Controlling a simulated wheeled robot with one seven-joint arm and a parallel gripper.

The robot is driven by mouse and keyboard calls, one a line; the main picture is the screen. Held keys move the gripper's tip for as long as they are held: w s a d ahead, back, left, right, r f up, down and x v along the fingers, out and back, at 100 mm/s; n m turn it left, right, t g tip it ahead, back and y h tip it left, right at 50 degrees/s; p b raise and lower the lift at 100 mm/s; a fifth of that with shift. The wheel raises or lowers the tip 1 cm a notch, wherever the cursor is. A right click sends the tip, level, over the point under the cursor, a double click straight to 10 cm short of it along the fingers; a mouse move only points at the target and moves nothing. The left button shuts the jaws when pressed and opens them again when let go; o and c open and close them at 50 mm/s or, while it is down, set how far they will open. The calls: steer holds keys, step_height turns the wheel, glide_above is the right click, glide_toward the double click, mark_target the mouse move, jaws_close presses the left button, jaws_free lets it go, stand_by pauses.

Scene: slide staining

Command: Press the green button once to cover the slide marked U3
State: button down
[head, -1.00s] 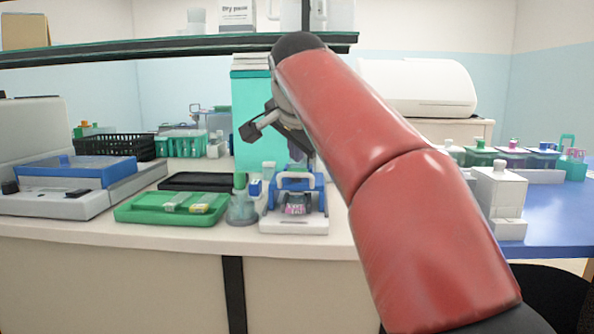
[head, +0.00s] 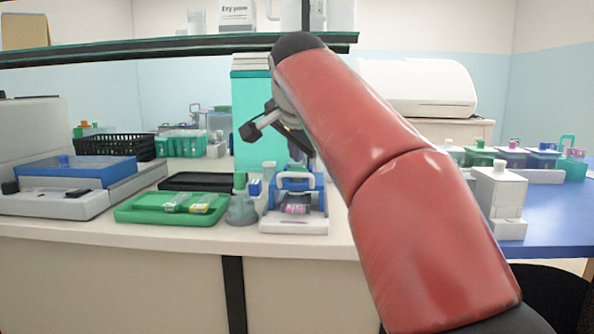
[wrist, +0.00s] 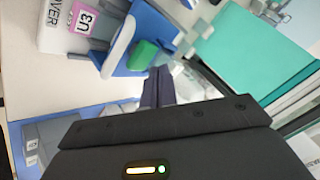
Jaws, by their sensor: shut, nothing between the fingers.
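The slide marked U3 shows its pink label (wrist: 85,20) in the wrist view, lying in a white and blue covering device (wrist: 117,85). In the head view the device (head: 275,226) stands at the counter's front edge, with the pink label (head: 296,209) low in its opening. The green button (wrist: 143,55) sits on the device's blue part, beside a white curved handle (wrist: 118,45). My gripper (wrist: 158,72) is shut and empty, its dark fingertips just beside the button in the picture. I cannot tell whether they touch it. The arm partly hides the gripper in the head view.
A teal box (head: 248,110) rises behind. A shelf (head: 150,49) hangs above.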

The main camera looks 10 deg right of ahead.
mark_target(296, 171)
steer(key=shift+f, duration=0.15)
steer(key=shift+f, duration=0.3)
steer(key=shift+f+b, duration=0.65)
steer(key=shift+b, duration=0.1)
stand_by(0.7)
steer(key=shift+r, duration=0.1)
steer(key=shift+r+p, duration=0.95)
steer(key=shift+p, duration=0.15)
step_height(296, 171, up, 3)
steer(key=p, duration=0.3)
steer(key=shift+r, duration=1)
